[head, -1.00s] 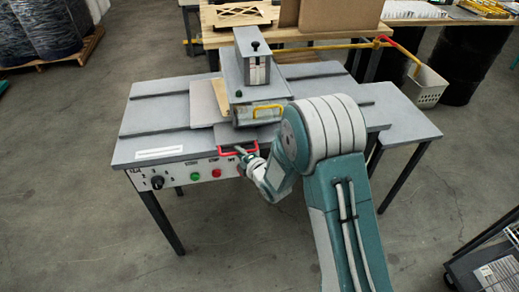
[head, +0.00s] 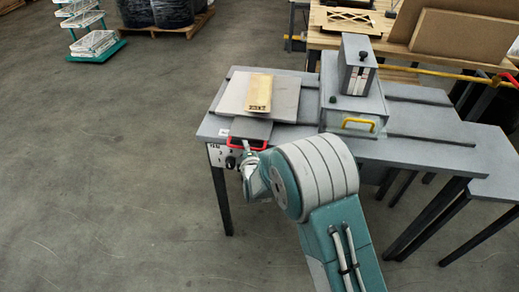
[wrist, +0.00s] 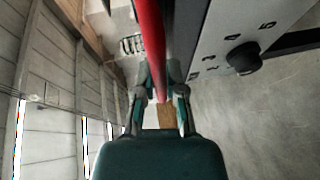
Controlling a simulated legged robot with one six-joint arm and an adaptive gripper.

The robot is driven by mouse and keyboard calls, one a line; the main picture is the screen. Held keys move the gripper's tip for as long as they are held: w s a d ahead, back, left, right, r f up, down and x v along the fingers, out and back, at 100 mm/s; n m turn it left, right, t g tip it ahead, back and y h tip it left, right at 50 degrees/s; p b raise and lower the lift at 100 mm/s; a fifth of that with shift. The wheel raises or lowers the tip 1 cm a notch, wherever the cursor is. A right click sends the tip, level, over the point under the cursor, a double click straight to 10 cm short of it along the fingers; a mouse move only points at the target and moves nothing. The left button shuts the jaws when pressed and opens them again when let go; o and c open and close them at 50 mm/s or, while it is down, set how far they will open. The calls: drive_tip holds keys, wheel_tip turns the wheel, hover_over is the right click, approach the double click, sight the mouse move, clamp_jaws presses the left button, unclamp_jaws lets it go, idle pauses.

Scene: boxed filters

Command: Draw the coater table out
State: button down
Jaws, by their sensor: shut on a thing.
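The coater table (head: 231,96) is a flat grey plate on top of the grey bench, left of the coater head (head: 350,100). A tan block (head: 259,92) lies on it. A red handle (head: 247,146) sits at its front, near the bench's front edge. My gripper (head: 246,151) is at this handle, its fingers mostly hidden by my arm in the head view. In the wrist view the red bar (wrist: 152,40) runs between the two fingers (wrist: 162,97), which are shut on it.
The coater head has a yellow handle (head: 358,124) to the right of my gripper. A control panel with a black knob (wrist: 243,57) is below the bench's front edge. Pallets and boards stand behind. The floor left of the bench (head: 110,170) is clear.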

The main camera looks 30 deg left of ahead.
drive_tip(key=shift+s+a+f, duration=0.3)
drive_tip(key=shift+f, duration=0.05)
drive_tip(key=c, duration=0.7)
unclamp_jaws()
drive_tip(key=shift+a, duration=0.15)
drive_tip(key=shift+w+a, duration=0.1)
drive_tip(key=shift+a, duration=0.1)
drive_tip(key=shift+s+d+r, duration=0.2)
drive_tip(key=shift+d+r, duration=0.05)
drive_tip(key=shift+d, duration=0.15)
drive_tip(key=v, duration=1.1)
drive_tip(key=shift+s+a+f, duration=0.1)
drive_tip(key=shift+s+a, duration=0.05)
